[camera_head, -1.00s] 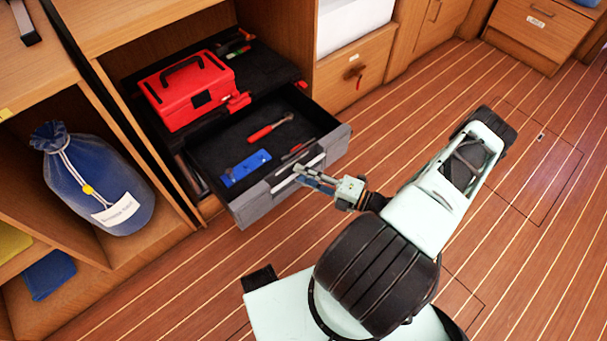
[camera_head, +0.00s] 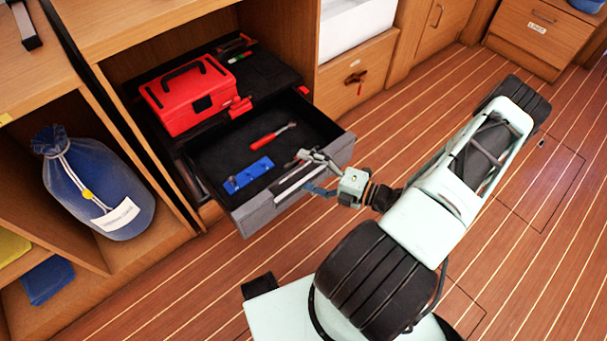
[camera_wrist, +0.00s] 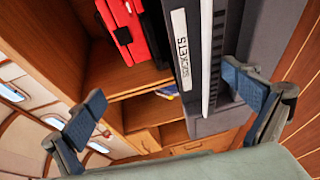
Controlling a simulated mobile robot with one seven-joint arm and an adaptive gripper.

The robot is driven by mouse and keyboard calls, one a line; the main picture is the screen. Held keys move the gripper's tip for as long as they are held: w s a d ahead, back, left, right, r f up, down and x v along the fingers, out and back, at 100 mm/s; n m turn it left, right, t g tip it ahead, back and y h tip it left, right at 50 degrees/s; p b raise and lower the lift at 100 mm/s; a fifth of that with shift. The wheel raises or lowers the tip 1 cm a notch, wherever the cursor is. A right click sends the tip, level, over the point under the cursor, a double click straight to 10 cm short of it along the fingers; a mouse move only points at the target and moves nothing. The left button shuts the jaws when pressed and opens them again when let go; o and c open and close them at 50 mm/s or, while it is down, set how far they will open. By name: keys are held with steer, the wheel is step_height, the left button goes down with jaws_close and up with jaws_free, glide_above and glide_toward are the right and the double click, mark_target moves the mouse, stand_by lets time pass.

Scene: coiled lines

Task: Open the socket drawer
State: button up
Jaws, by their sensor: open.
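The socket drawer (camera_head: 262,217) stands pulled out of the wooden cabinet, with its dark interior showing in the head view. Its grey front also shows in the wrist view (camera_wrist: 215,125), with a white label (camera_wrist: 182,50) reading "SOCKETS". Inside lie a red-handled ratchet (camera_head: 268,138) and a blue strip (camera_head: 248,175). My gripper (camera_head: 313,173) is open at the right part of the drawer front, one finger above the front's top edge and the other lower, outside it. In the wrist view my gripper's fingers (camera_wrist: 165,100) are wide apart with nothing held between them. Whether a finger touches the front is unclear.
A red toolbox (camera_head: 188,95) sits on a black surface behind the drawer. A blue bag (camera_head: 95,185) stands in the open left compartment. A closed drawer with a dark handle (camera_head: 355,78) is to the right. The striped floor ahead is clear.

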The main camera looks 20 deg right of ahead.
steer(key=shift+t+y, duration=0.3)
steer(key=shift+t, duration=0.1)
steer(key=r, duration=0.4)
steer(key=shift+w+d+r, duration=0.2)
steer(key=shift+r, duration=0.1)
steer(key=f, duration=0.1)
steer(key=f+g, duration=0.1)
steer(key=f, duration=0.1)
steer(key=shift+s+a+f, duration=0.15)
steer(key=shift+s+f, duration=0.1)
steer(key=shift+s, duration=0.15)
steer(key=shift+c, duration=0.9)
steer(key=shift+s+d+f, duration=0.1)
steer(key=shift+s+d, duration=0.2)
steer(key=shift+c, duration=0.7)
steer(key=shift+s+d, duration=0.2)
steer(key=shift+s, duration=0.05)
steer(key=shift+c, duration=1.4)
steer(key=shift+s+d, duration=0.2)
steer(key=shift+s, duration=0.1)
steer(key=c, duration=0.8)
steer(key=shift+s+a+f+b+v, duration=0.1)
steer(key=shift+f+b+v, duration=0.1)
steer(key=shift+v, duration=1.55)
steer(key=shift+s+a+f+b+v, duration=0.1)
steer(key=shift+f+v, duration=0.1)
steer(key=shift+v, duration=1.55)
steer(key=shift+s+f+b+v, duration=0.1)
steer(key=shift+f+v, duration=0.15)
steer(key=shift+v, duration=1.45)
